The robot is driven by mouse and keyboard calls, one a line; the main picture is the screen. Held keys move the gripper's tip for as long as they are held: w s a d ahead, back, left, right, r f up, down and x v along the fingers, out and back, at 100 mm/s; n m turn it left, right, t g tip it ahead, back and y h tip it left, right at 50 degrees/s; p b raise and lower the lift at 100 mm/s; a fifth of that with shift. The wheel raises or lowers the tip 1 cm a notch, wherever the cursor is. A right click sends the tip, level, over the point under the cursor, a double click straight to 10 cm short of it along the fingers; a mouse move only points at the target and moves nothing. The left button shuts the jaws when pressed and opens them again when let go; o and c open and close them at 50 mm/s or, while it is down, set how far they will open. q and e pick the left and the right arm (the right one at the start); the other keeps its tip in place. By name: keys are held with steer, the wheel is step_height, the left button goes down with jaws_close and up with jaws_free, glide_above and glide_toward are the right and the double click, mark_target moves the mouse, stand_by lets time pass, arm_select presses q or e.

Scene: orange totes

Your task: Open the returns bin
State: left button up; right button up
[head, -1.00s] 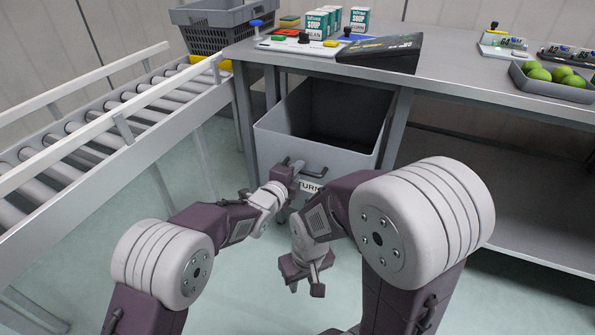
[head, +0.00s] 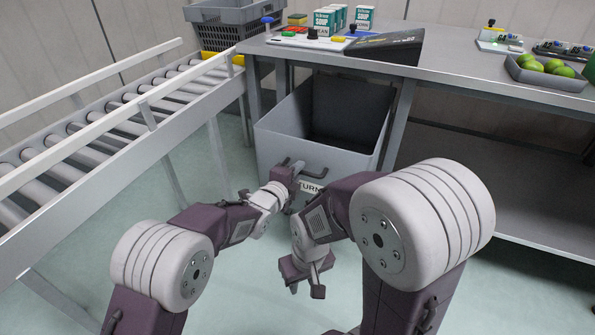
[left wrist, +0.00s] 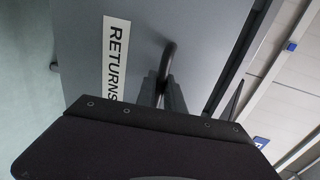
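The returns bin (head: 275,140) is a deep grey drawer under the bench, pulled well out, with its empty-looking inside showing. Its front carries a dark bar handle (head: 313,173) and a white RETURNS label (head: 310,187), partly hidden by my arms. In the left wrist view the label (left wrist: 115,60) and the handle (left wrist: 169,58) show close up. My left gripper (head: 294,168) is at the left part of the handle; in the left wrist view its fingers (left wrist: 163,95) close around the bar. My right gripper (head: 306,288) hangs low in front of the bin, empty, its fingers apart.
A roller conveyor (head: 110,125) runs along the left, with a grey crate (head: 225,30) at its far end. The bench (head: 450,72) above the bin holds soup boxes (head: 328,18), a dark sloped panel (head: 385,45) and a tray of green fruit (head: 545,75). Floor before the bin is clear.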

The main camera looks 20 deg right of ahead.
arm_select(q)
steer(key=o, duration=0.4)
steer(key=shift+s+a+r, duration=0.15)
steer(key=shift+s+a, duration=0.05)
steer(key=shift+a, duration=0.05)
steer(key=p+v, duration=0.3)
steer(key=v, duration=0.5)
steer(key=shift+s+a, duration=0.1)
steer(key=shift+s, duration=0.05)
